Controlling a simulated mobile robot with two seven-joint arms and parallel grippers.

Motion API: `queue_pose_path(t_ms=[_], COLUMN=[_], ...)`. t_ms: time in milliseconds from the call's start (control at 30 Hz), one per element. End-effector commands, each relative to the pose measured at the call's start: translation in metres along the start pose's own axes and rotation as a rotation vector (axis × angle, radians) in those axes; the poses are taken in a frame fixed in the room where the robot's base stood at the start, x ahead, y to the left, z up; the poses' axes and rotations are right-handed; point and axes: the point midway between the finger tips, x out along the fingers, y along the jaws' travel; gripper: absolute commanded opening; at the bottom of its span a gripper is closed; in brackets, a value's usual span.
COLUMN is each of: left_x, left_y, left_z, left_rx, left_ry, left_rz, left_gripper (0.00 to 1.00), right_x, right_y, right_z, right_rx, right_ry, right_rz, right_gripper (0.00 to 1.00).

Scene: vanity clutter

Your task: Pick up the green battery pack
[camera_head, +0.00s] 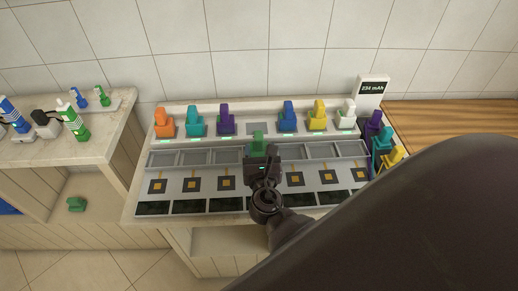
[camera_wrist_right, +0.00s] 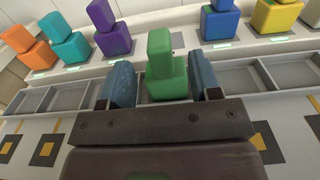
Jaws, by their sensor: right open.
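A green battery pack (camera_head: 258,141) stands upright in the middle of the row of trays on the counter. In the right wrist view the green battery pack (camera_wrist_right: 165,82) is between the two blue-grey fingers of my right gripper (camera_wrist_right: 162,72). The fingers are spread, with a visible gap on each side of the pack. In the head view my right gripper (camera_head: 261,154) hides the pack's lower part. Another green pack (camera_head: 76,204) lies in the open shelf at the lower left. My left gripper is not in view.
Orange (camera_head: 164,122), teal (camera_head: 195,121), purple (camera_head: 225,119), blue (camera_head: 288,117), yellow (camera_head: 317,115) and white packs (camera_head: 346,114) stand along the back ledge, with an empty pad (camera_head: 257,128) mid-row. A display (camera_head: 372,88) reads 234 mAh. More packs stand at the right end.

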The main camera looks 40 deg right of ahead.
Motion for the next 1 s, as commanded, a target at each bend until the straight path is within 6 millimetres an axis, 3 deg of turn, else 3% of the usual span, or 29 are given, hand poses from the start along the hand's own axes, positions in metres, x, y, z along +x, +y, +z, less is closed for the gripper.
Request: queue_pose_path(t_ms=[400, 700, 1000], left_x=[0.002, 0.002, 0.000], left_y=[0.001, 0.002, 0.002], left_z=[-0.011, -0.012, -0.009], left_rx=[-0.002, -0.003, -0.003], left_ry=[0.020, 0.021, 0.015], left_rz=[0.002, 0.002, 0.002], left_gripper=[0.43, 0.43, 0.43], right_x=[0.048, 0.051, 0.051], right_y=[0.000, 0.000, 0.000], right_z=[0.001, 0.001, 0.001], right_rx=[-0.001, 0.000, 0.000], right_ry=[-0.001, 0.000, 0.000], right_rz=[0.000, 0.000, 0.000], right_gripper=[0.57, 0.57, 0.12])
